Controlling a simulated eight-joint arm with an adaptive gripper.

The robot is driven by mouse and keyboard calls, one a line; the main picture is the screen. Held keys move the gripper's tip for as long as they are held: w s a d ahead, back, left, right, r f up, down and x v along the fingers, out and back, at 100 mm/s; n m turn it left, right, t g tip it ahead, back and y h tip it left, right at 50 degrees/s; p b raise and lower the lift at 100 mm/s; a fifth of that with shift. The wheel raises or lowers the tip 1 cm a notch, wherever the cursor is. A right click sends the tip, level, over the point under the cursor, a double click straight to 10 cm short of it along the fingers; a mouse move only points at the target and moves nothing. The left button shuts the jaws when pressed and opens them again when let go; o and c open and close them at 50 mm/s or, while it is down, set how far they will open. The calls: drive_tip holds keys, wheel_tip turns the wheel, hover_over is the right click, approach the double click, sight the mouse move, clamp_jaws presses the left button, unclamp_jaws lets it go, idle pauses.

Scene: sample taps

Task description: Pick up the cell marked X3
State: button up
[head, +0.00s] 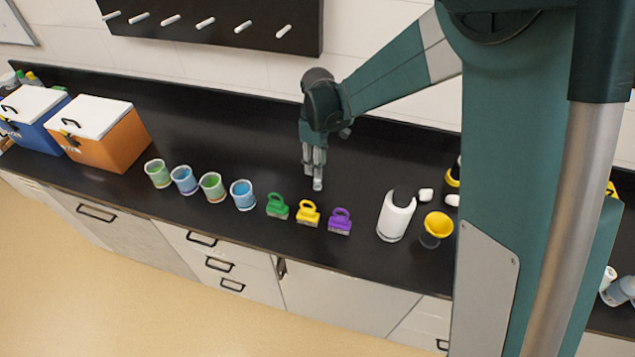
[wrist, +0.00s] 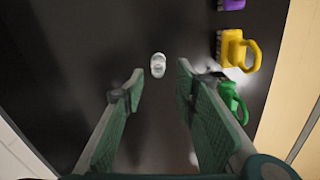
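A small clear or whitish cell (wrist: 157,65) is on the black bench top in the wrist view, just beyond the gap between my fingertips. No X3 mark is readable on it. In the head view a small pale thing (head: 318,184) shows right below my fingers, probably the same cell. My gripper (wrist: 160,78) is open, its green-padded fingers apart with nothing between them. In the head view my gripper (head: 315,162) points down over the bench, behind the coloured clips. I cannot tell its exact height.
Green (head: 278,206), yellow (head: 308,213) and purple (head: 340,221) clip-like tools stand along the front edge. Several cups (head: 212,187) stand to their left, with an orange cooler box (head: 105,135) beyond. A white bottle (head: 396,216) and a yellow funnel (head: 437,225) stand right.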

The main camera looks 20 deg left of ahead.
sight(317, 181)
drive_tip(key=shift+f, duration=0.35)
drive_tip(key=shift+f, duration=0.15)
drive_tip(key=shift+w+f, duration=0.15)
drive_tip(key=shift+f, duration=0.55)
drive_tip(key=shift+w+f, duration=0.1)
drive_tip(key=shift+f, duration=0.55)
drive_tip(key=shift+f+p, duration=0.3)
drive_tip(key=shift+f, duration=0.8)
drive_tip(key=c, duration=0.8)
